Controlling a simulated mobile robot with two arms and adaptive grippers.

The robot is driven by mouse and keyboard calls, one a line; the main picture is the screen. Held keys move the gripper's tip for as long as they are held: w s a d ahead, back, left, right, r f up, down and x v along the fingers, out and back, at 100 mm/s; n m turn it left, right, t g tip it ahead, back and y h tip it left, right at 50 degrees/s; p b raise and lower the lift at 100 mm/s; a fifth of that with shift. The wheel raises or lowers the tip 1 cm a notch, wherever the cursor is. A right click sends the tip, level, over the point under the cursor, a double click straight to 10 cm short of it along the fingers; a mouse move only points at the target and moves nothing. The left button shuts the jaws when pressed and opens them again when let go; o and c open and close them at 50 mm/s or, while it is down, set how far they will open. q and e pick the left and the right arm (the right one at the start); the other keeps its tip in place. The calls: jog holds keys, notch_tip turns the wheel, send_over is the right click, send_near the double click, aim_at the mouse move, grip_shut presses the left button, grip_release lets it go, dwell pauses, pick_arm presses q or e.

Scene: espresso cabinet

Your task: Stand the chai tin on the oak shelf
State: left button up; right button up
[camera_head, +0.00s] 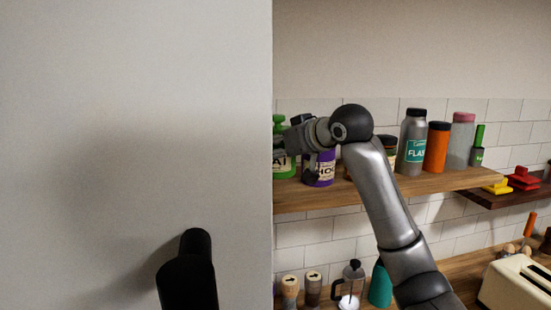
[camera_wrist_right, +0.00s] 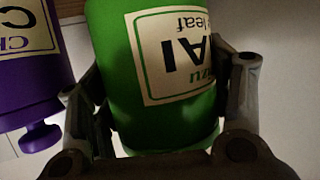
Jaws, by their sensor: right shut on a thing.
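The chai tin is a green tin with a cream label, seen in the head view (camera_head: 284,168) at the left end of the oak shelf (camera_head: 440,184). A pale panel cuts off its left side. My right gripper (camera_wrist_right: 166,90) is shut around the green tin (camera_wrist_right: 200,112), one finger on each side, in the right wrist view. The tin's label is upside down in that view. The tin's base is near shelf height; I cannot tell whether it touches the shelf. My left gripper is out of view.
A purple tin (camera_head: 320,176) stands close beside the green one. Further right on the shelf are a grey flask (camera_head: 411,142), an orange canister (camera_head: 436,147) and a pink-lidded jar (camera_head: 461,142). A large pale panel (camera_head: 130,100) fills the left half.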

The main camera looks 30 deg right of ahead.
aim_at(276, 164)
jog(key=shift+w+f, duration=0.15)
jog(key=shift+f, duration=0.1)
jog(key=shift+w+a+f+p, duration=0.1)
jog(key=shift+w+f+p, duration=0.05)
jog(key=shift+f+p, duration=0.45)
jog(key=shift+w+a+f+p, duration=0.1)
jog(key=shift+f+p, duration=0.35)
jog(key=shift+f, duration=0.2)
jog(key=shift+d+f, duration=0.1)
jog(key=shift+f, duration=0.35)
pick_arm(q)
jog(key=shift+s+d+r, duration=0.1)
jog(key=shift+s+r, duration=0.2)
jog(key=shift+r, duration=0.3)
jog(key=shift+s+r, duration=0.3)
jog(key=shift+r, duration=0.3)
pick_arm(e)
jog(key=shift+s, duration=0.1)
jog(key=shift+f, duration=0.15)
jog(key=o, duration=1.2)
jog(key=shift+o, duration=0.2)
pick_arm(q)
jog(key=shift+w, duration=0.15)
